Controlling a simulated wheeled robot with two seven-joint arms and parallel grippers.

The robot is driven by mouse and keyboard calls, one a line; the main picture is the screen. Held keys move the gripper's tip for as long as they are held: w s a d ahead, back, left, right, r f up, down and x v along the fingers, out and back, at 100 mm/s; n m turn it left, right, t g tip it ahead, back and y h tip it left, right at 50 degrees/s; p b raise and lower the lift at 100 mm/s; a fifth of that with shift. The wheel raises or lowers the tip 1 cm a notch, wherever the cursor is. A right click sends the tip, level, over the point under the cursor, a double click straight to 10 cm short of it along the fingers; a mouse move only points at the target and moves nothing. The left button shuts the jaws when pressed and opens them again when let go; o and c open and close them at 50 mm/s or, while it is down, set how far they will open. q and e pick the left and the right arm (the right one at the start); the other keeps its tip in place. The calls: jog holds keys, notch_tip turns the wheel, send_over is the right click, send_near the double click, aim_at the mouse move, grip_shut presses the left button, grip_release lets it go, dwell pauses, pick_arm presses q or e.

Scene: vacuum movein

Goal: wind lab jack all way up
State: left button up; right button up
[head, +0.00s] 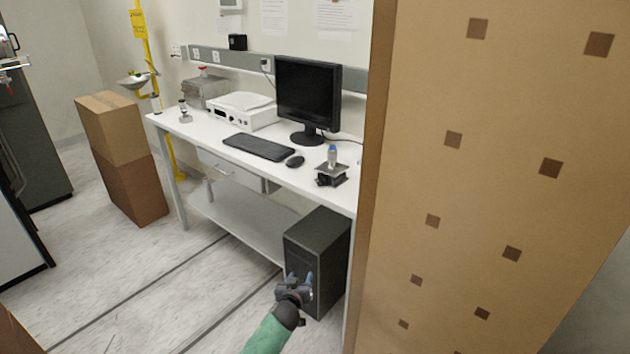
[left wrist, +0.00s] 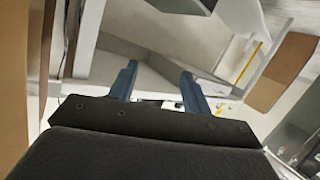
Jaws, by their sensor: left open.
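The lab jack (head: 331,176) is a small dark and silver stand on the right end of the white bench, in the head view. My left gripper (head: 297,280) is in front of the black computer tower, below the bench top and well short of the jack. Its two blue fingers (left wrist: 155,85) are apart and empty in the left wrist view. The jack cannot be made out in the left wrist view. My right gripper is in neither view.
The white bench (head: 215,133) holds a monitor (head: 307,92), a keyboard (head: 258,147), a mouse (head: 295,161) and a white instrument. The black tower (head: 318,255) stands below. A tall brown panel (head: 490,200) blocks the right side. Stacked boxes (head: 125,150) stand left; the floor between is clear.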

pick_arm(q)
jog(key=w+r+m+t+h+p, duration=0.2)
jog(key=w+r+h+p, duration=0.2)
jog(key=w+r, duration=0.8)
jog(key=m+g+h+p, duration=0.2)
jog(key=m+h+p, duration=0.2)
jog(key=h, duration=0.1)
send_near(319, 184)
jog(key=x, duration=0.6)
jog(key=shift+w+d+r, duration=0.15)
jog(key=shift+w+r, duration=0.05)
jog(key=shift+w, duration=0.15)
jog(key=shift+x, duration=0.8)
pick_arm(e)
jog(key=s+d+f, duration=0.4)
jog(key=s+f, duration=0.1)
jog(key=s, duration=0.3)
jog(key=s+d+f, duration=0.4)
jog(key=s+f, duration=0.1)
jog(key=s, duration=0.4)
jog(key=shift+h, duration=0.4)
pick_arm(q)
jog(key=c, duration=1)
jog(key=shift+f, duration=0.1)
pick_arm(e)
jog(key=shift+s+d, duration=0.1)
